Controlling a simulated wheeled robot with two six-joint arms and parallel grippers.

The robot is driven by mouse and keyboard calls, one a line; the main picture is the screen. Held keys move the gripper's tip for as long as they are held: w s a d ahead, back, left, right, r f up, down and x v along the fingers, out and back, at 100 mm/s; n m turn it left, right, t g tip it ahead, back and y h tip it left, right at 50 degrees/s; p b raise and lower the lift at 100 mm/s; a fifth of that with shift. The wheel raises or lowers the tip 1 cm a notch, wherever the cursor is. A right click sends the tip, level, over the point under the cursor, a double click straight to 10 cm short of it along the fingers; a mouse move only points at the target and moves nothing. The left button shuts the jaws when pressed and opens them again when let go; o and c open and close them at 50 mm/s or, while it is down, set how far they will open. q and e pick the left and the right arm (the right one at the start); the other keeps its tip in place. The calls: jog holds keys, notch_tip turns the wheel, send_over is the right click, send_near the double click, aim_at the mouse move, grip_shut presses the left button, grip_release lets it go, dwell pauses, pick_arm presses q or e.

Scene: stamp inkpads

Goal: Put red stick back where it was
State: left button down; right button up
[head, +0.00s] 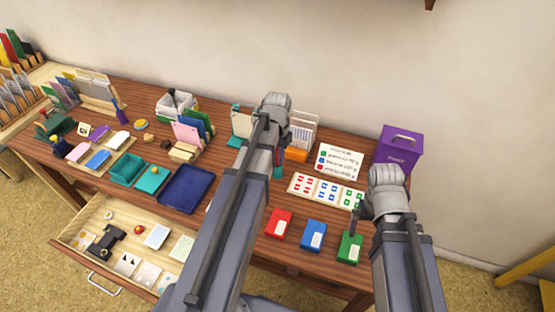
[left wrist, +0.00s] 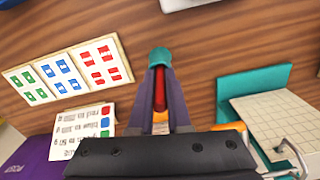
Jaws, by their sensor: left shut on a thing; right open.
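In the left wrist view, the red stick (left wrist: 160,90) is held upright in the picture between the two dark fingers of my left gripper (left wrist: 160,85). A teal piece (left wrist: 160,57) shows at its far end; I cannot tell whether it belongs to the stick. In the head view, my left arm hides most of that gripper, and a small bit of red and teal shows at the arm's right edge. My right gripper (head: 361,212) is open, just above and behind the green block (head: 349,248). The red block (head: 278,223) and blue block (head: 313,235) stand left of it.
A board of red, blue and green marks (head: 326,190) lies behind the blocks, with a text card (head: 340,162) and purple box (head: 399,148) beyond. A blue tray (head: 186,189) and a teal box (head: 127,170) stand left. The drawer (head: 85,256) is open.

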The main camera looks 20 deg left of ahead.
pick_arm(q)
jog(key=shift+f, duration=0.1)
pick_arm(e)
jog(key=shift+f, duration=0.15)
pick_arm(q)
jog(key=shift+f, duration=0.15)
pick_arm(e)
jog(key=shift+f, duration=0.15)
pick_arm(q)
jog(key=c, duration=1.2)
grip_release()
jog(key=o, duration=0.3)
jog(key=shift+o, duration=0.2)
jog(key=shift+r, duration=0.2)
pick_arm(e)
jog(key=shift+r, duration=0.2)
